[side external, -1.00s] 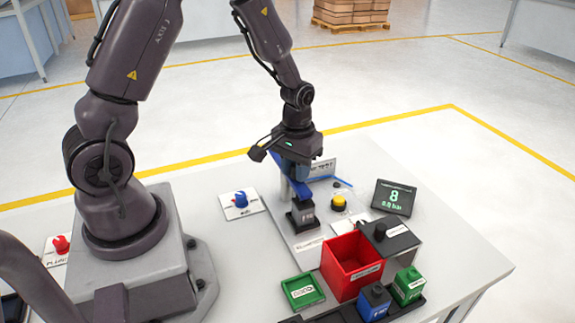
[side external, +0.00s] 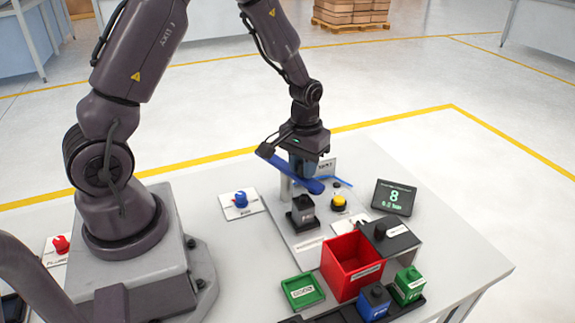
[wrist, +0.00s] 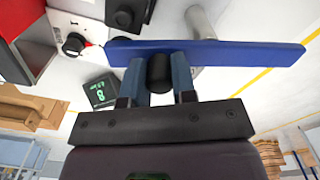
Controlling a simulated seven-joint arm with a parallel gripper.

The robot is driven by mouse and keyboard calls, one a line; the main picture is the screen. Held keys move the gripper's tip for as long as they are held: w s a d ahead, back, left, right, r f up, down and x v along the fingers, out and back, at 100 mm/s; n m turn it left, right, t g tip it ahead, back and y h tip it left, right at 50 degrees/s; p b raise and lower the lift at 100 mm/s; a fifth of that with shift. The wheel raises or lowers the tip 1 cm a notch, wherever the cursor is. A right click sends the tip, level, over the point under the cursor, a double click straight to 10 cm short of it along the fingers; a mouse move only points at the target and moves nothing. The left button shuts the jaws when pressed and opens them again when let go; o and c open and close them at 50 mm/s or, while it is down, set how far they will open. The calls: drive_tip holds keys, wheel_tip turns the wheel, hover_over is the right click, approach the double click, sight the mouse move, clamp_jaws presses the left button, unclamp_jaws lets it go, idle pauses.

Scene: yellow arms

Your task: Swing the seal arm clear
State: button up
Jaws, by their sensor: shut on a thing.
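The seal arm is a long blue bar (side external: 300,180), carried on a pale post (side external: 286,188). It also shows in the wrist view (wrist: 245,52), crossing the picture above my fingers. My gripper (side external: 303,168) is over the bar in the side view. In the wrist view my gripper (wrist: 159,75) has its two blue fingers closed on a black knob (wrist: 160,68) on the bar. The black block (side external: 302,212) stands on the pale base plate, and the bar's near end is now behind it and to its right, apart from it.
A yellow button (side external: 338,202) is right of the black block. A display (side external: 395,198) stands farther right. A red bin (side external: 350,265), a green tray (side external: 302,291) and blue (side external: 374,302) and green (side external: 409,285) blocks are in front. A blue knob (side external: 240,199) is at the left.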

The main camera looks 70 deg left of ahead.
drive_tip(key=shift+w+a, duration=0.1)
drive_tip(key=shift+w, duration=0.3)
drive_tip(key=shift+w+a, duration=0.45)
drive_tip(key=shift+w, duration=0.05)
idle(0.3)
drive_tip(key=shift+w+a, duration=0.35)
drive_tip(key=shift+a, duration=0.4)
